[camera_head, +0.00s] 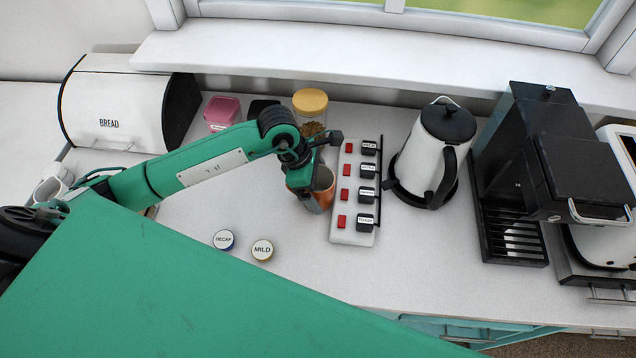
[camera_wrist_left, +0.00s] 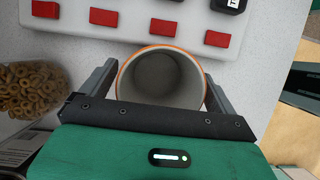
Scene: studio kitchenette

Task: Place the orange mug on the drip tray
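The orange mug (camera_head: 325,194) stands upright on the counter, just left of the white switch strip. In the left wrist view the mug (camera_wrist_left: 163,78) shows its orange rim and empty grey inside. My left gripper (camera_head: 314,172) is at the mug, with one finger on either side of it. In the wrist view the gripper (camera_wrist_left: 160,82) has its fingers close to the mug's walls; whether they press on it I cannot tell. The black slatted drip tray (camera_head: 513,244) is at the foot of the black coffee machine at right, with nothing on it. My right gripper is out of view.
The switch strip (camera_head: 352,232) and the white kettle (camera_head: 423,160) stand between mug and coffee machine (camera_head: 540,150). A yellow-lidded jar (camera_head: 310,103) is behind the mug. Two round lids, DECAF (camera_head: 223,240) and MILD (camera_head: 262,250), lie in front. The counter front between strip and tray is clear.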

